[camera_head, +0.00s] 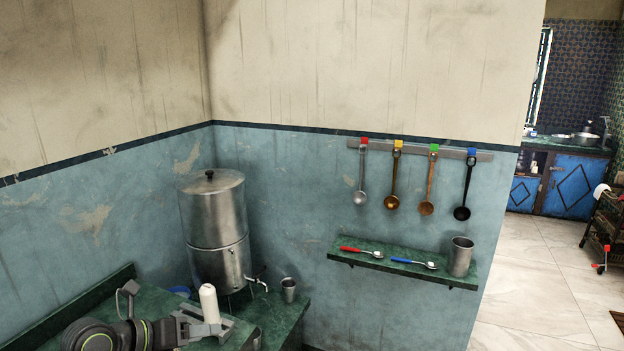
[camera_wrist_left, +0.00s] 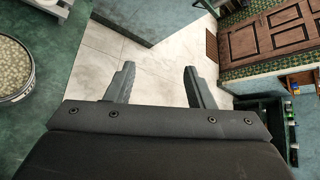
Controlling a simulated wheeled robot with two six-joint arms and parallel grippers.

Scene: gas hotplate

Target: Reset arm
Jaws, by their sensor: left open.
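My left gripper (camera_head: 225,325) is at the lower left of the head view, by the green counter, its arm coming in from the left. In the left wrist view its two fingers (camera_wrist_left: 159,75) stand apart with nothing between them, and the pale floor shows beyond. A white upright object (camera_head: 208,303) shows right at the gripper in the head view; I cannot tell whether they touch. My right gripper is in neither view.
A steel water dispenser (camera_head: 215,225) and a metal cup (camera_head: 289,290) stand on the green counter (camera_head: 285,315). A wall shelf (camera_head: 345,257) holds two spoons and a steel tumbler (camera_head: 460,257). Several ladles hang from a rack (camera_head: 415,149). A round container (camera_wrist_left: 14,70) is left of the gripper.

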